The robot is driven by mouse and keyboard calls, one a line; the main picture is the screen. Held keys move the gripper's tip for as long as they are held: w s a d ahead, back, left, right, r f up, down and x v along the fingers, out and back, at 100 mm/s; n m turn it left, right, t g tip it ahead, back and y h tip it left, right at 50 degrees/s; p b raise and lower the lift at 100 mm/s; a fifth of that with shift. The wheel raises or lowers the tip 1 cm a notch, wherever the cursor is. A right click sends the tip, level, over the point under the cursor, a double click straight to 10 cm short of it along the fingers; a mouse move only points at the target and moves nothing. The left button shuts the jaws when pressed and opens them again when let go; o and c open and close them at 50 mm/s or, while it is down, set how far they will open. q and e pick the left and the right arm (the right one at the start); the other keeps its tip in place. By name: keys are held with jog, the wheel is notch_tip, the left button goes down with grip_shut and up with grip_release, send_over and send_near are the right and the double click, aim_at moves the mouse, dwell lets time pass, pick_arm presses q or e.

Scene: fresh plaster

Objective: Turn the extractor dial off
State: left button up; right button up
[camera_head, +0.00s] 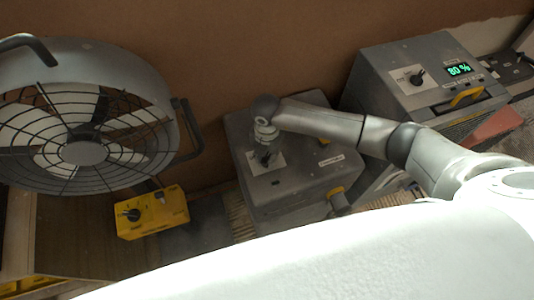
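A grey box-shaped machine (300,190) stands in the middle, with a pale dial plate on its top. A small dark dial (266,158) sits on that plate. Its label is too small to read, so I cannot tell if it is the extractor dial. My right arm comes in from the right and its end bends down over this plate. My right gripper (265,148) is at or just above the dial. Its fingers are too small and hidden to show whether they are open or touching. My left gripper is not in view.
A large fan (85,152) stands at left, with a yellow control box (152,213) and black knob below it. At right, another grey machine (400,55) has a dial (417,77) and a green display reading 80 %. A brown wall (240,45) rises behind.

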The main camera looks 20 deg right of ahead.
grip_shut()
jog(key=shift+n, duration=0.3)
jog(key=n+b, duration=0.2)
jog(key=n, duration=0.1)
jog(key=shift+f+n+b, duration=0.1)
jog(key=shift+n+b, duration=0.3)
jog(key=n+b, duration=0.3)
jog(key=n, duration=0.1)
jog(key=n+b, duration=0.5)
jog(key=shift+f+n, duration=0.1)
jog(key=shift+n, duration=0.3)
jog(key=shift+r+n+b, duration=0.2)
jog(key=shift+n+b, duration=1.4)
jog(key=shift+n, duration=0.3)
